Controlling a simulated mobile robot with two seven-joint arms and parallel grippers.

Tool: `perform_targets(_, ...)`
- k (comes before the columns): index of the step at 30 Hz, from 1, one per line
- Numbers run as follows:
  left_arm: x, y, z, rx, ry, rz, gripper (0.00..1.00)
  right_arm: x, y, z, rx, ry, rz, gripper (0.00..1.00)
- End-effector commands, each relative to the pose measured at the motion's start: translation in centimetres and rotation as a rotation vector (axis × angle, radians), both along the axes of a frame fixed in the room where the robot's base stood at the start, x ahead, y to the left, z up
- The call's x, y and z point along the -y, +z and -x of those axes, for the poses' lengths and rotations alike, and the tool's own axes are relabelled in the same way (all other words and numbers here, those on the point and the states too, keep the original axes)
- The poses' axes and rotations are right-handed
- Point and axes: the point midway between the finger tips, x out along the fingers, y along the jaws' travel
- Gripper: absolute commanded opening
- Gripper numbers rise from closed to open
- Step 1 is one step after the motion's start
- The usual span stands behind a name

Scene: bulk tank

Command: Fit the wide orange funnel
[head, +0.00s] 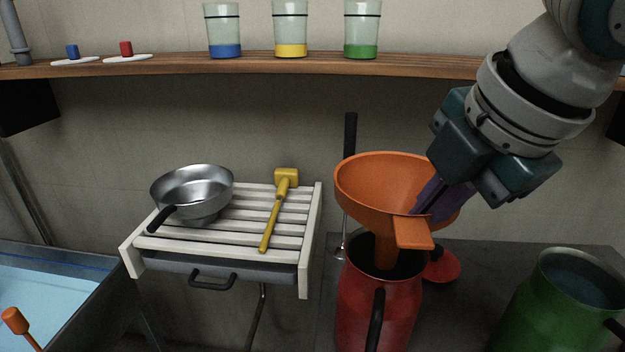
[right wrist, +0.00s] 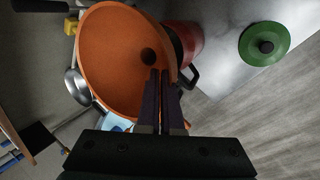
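The wide orange funnel (head: 385,185) is upright above the red can (head: 375,305), its spout pointing down at the can's dark open mouth. The spout's lower end shows against the mouth; I cannot tell how deep it sits or whether it touches the rim. My right gripper (head: 428,203) is shut on the funnel at its right rim, by the flat tab. In the right wrist view the closed fingers (right wrist: 160,78) overlap the edge of the funnel bowl (right wrist: 115,65), and the red can (right wrist: 187,38) is partly hidden behind it. My left gripper is not in view.
A red lid (head: 443,266) lies behind the can. A green open can (head: 545,310) stands to the right. A slatted rack (head: 160,243) holds a steel pan (head: 195,188) and a yellow mallet (head: 283,195). A shelf (head: 180,70) with several cups runs above. A tank (head: 50,300) is left.

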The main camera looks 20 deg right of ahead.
Motion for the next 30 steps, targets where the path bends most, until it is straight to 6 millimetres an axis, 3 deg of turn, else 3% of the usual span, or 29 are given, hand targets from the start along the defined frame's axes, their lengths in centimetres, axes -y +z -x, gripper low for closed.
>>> perform_targets(7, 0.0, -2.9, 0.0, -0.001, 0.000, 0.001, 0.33, 0.0, -2.3, 0.0, 0.001, 0.002, 0.001, 0.00)
perform_targets(18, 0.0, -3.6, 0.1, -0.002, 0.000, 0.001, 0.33, 0.0, -5.2, 0.0, -0.001, 0.000, 0.000, 0.00)
perform_targets(29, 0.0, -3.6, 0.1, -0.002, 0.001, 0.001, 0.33, 0.0, -5.5, 0.0, 0.001, 0.001, 0.000, 0.00)
perform_targets(30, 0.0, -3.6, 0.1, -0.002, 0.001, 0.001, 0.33, 0.0, -5.5, 0.0, 0.001, 0.001, 0.000, 0.05)
